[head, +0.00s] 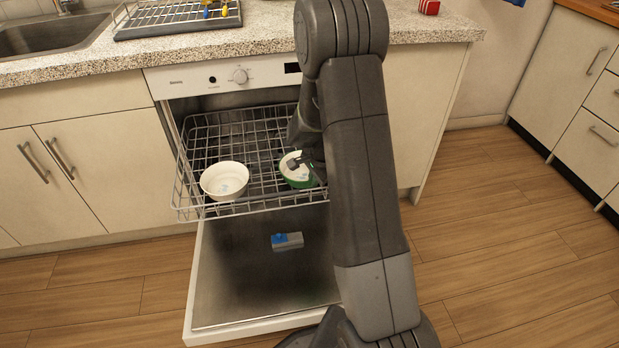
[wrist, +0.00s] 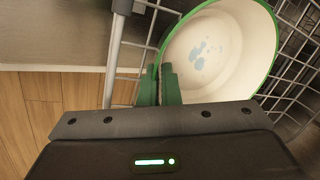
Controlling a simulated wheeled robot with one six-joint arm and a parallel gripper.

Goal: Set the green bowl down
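The green bowl (head: 296,176) has a white inside with pale blue spots and a green rim. In the head view it is at the right front of the pulled-out dishwasher rack (head: 240,207), partly hidden by my arm. My gripper (head: 306,163) is at its rim. In the wrist view, the two green fingers of my gripper (wrist: 159,84) are close together with the rim of the green bowl (wrist: 220,50) between them. The bowl looks about upright. I cannot tell whether its base touches the rack wires.
A white bowl (head: 225,180) sits in the rack's left front. The dishwasher door (head: 262,280) is folded down, with a grey and blue item (head: 287,241) on it. A drying rack (head: 178,16) stands on the counter (head: 100,60) above. Wooden floor lies clear to the right.

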